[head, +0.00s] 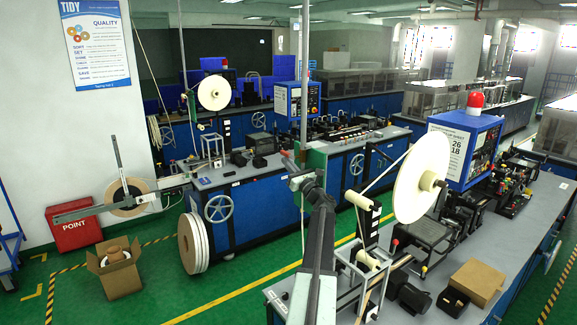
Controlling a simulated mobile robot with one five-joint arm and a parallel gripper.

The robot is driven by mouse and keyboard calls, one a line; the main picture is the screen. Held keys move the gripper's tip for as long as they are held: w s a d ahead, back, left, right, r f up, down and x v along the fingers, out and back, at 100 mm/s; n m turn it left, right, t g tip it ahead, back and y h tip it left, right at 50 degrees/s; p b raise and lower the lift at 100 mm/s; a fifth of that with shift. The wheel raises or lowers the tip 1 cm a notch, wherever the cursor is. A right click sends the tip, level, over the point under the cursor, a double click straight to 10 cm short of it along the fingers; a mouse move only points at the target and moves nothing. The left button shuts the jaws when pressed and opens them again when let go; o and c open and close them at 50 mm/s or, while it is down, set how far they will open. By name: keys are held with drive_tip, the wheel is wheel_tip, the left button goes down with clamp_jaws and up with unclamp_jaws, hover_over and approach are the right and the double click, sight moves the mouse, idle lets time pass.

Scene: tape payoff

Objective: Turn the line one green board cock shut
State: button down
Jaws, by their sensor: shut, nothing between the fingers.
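Whether the gripper touches the board cannot be told.
Blue machine cabinets with a handwheel (218,209) stand left of my arm. A large white reel (421,177) and a grey bench (480,250) are close on the right. A cardboard box (118,279) sits on the green floor at left. Open floor lies between the lines.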

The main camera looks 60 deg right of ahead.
wheel_tip(320, 180, down, 5)
drive_tip(key=b, duration=0.4)
drive_tip(key=s+a+f, duration=0.1)
drive_tip(key=s+a, duration=0.2)
drive_tip(key=s, duration=0.5)
drive_tip(key=shift+s+a+b, duration=0.3)
drive_tip(key=shift+b, duration=0.15)
drive_tip(key=shift+f, duration=0.1)
drive_tip(key=r+p+x, duration=0.2)
drive_tip(key=p+x, duration=0.3)
drive_tip(key=x, duration=0.5)
drive_tip(key=shift+a+p, duration=0.2)
drive_tip(key=shift+p, duration=0.15)
